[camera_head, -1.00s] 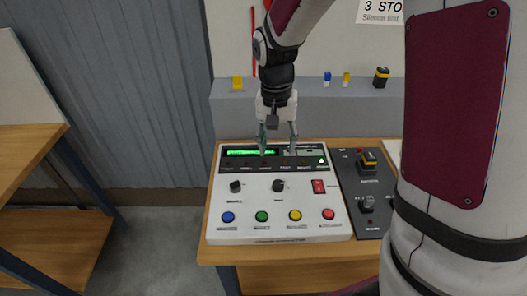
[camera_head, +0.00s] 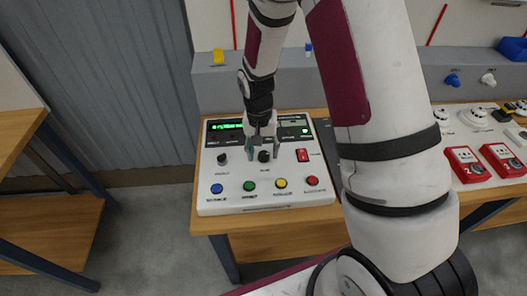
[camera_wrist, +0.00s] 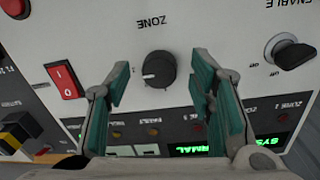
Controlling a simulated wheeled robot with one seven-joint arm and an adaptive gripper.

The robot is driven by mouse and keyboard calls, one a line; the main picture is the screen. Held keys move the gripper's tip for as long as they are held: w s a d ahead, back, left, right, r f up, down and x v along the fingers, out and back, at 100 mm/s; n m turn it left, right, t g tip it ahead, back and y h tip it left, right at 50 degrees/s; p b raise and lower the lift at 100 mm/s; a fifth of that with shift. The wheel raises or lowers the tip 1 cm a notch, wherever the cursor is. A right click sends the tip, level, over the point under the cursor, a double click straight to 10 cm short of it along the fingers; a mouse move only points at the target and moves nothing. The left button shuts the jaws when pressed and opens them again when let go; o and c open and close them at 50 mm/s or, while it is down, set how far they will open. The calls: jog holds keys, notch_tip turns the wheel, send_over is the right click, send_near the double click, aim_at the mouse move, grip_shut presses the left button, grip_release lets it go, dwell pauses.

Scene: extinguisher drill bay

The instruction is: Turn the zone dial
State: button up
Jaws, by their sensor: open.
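The zone dial (camera_wrist: 158,70) is a round black knob under the word ZONE, which reads upside down in the wrist view. In the head view the dial (camera_head: 264,156) sits on the white control panel (camera_head: 210,206), right of another black knob. My gripper (camera_head: 262,152) is over the panel with its fingers pointing down. In the wrist view my gripper (camera_wrist: 160,85) is open, with one teal-padded finger on each side of the dial and gaps to it. Nothing is between the fingers' grip. I cannot tell the exact height of the fingertips above the panel.
The enable knob (camera_wrist: 290,50) and a red rocker switch (camera_wrist: 66,80) flank the dial. Coloured buttons line the panel's front, including a green one (camera_head: 249,186). A lit green display (camera_head: 226,126) is behind. Red boxes (camera_head: 466,164) stand at the right.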

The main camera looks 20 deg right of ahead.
jog(key=shift+f, duration=0.4)
jog(key=shift+c, duration=0.3)
jog(key=c, duration=1.1)
